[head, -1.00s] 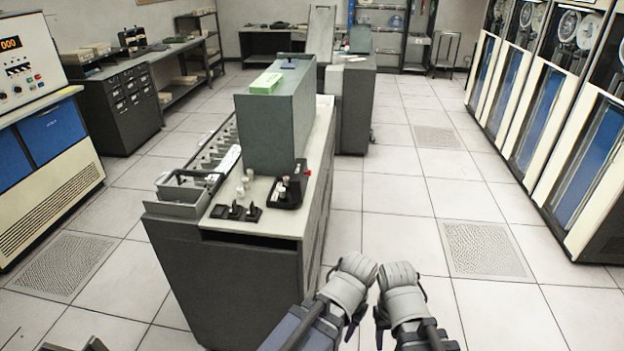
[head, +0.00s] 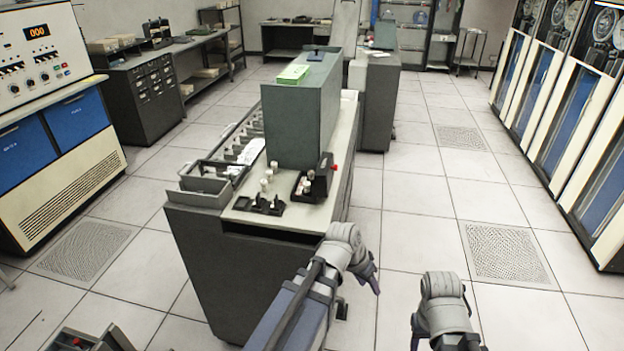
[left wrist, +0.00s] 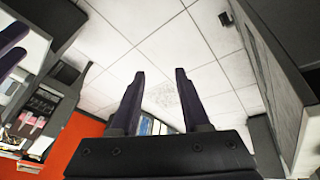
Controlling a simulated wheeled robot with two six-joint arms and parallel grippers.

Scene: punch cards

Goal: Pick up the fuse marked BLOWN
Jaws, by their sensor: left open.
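Small pale cylinders (head: 267,180), which may be the fuses, stand on the near end of the grey cabinet's top in the head view. More pale pieces (head: 304,184) sit in a dark box (head: 316,190) beside them. I cannot read any BLOWN mark at this size. A black holder (head: 258,205) lies in front of them. My left gripper (head: 374,278) is right of the cabinet's near corner, apart from these things. In the left wrist view its two fingers (left wrist: 157,84) are spread and empty. My right gripper (head: 413,332) is farther right over the floor, its fingers mostly hidden.
The grey cabinet (head: 215,275) carries a tall grey-green housing (head: 300,125) with a green item (head: 293,74) on top. A tray of cards (head: 235,150) runs along its left side. A control console (head: 60,130) stands left, tape cabinets (head: 560,130) right. Tiled floor (head: 420,220) is open between.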

